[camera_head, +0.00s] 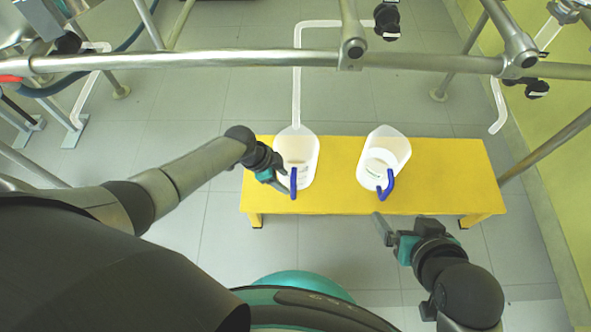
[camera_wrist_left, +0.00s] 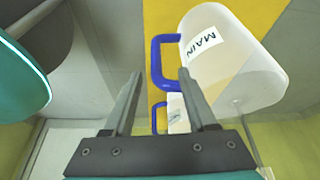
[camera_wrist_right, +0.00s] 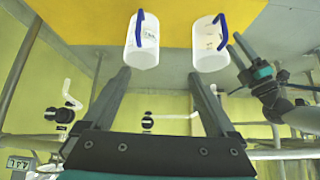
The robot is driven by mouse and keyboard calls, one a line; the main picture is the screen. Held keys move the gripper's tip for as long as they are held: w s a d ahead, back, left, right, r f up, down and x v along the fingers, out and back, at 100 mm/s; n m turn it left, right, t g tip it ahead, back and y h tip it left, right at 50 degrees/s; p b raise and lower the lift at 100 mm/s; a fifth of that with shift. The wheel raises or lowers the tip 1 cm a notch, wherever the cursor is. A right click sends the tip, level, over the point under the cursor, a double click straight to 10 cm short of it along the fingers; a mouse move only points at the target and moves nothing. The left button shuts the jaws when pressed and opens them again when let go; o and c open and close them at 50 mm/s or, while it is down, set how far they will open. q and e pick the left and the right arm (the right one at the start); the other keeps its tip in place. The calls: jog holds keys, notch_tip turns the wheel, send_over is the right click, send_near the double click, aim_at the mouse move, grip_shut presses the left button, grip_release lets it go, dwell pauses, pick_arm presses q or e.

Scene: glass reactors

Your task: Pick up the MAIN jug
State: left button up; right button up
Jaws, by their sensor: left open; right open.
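The MAIN jug (camera_head: 297,154) is a whitish translucent jug with a blue handle, standing on the left part of the yellow bench. Its label reads MAIN in the left wrist view (camera_wrist_left: 235,65), and it is the right-hand jug in the right wrist view (camera_wrist_right: 210,55). My left gripper (camera_head: 281,180) is open beside the jug's blue handle (camera_wrist_left: 156,62). In the left wrist view the handle appears between and just beyond the fingertips; I see no grip on it. My right gripper (camera_head: 382,229) is open and empty, in front of the bench on the right.
A similar jug (camera_head: 385,150) with a blue handle stands on the same yellow bench (camera_head: 450,165), to the right. Metal pipes (camera_head: 200,60) cross above and behind. A bent white tube (camera_head: 297,85) appears above the MAIN jug. The bench's right end is clear.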

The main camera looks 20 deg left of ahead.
pick_arm(q)
jog(key=b+x, duration=0.1)
jog(key=x, duration=0.1)
jog(key=b+x, duration=0.1)
jog(key=x, duration=0.1)
jog(key=b+x, duration=0.2)
jog(key=shift+s, duration=0.3)
jog(key=shift+d+f, duration=0.1)
jog(key=shift+f, duration=0.1)
pick_arm(e)
jog(key=w+a+r+t+y, duration=0.1)
jog(key=a+r+t+y, duration=0.2)
jog(key=a+t, duration=0.4)
jog(key=shift+w+a+m+t+y, duration=0.25)
jog(key=shift+w+m+t+y, duration=0.05)
jog(key=shift+t+y, duration=0.2)
jog(key=shift+r, duration=0.1)
pick_arm(q)
grip_shut()
jog(key=shift+w, duration=0.1)
dwell(0.8)
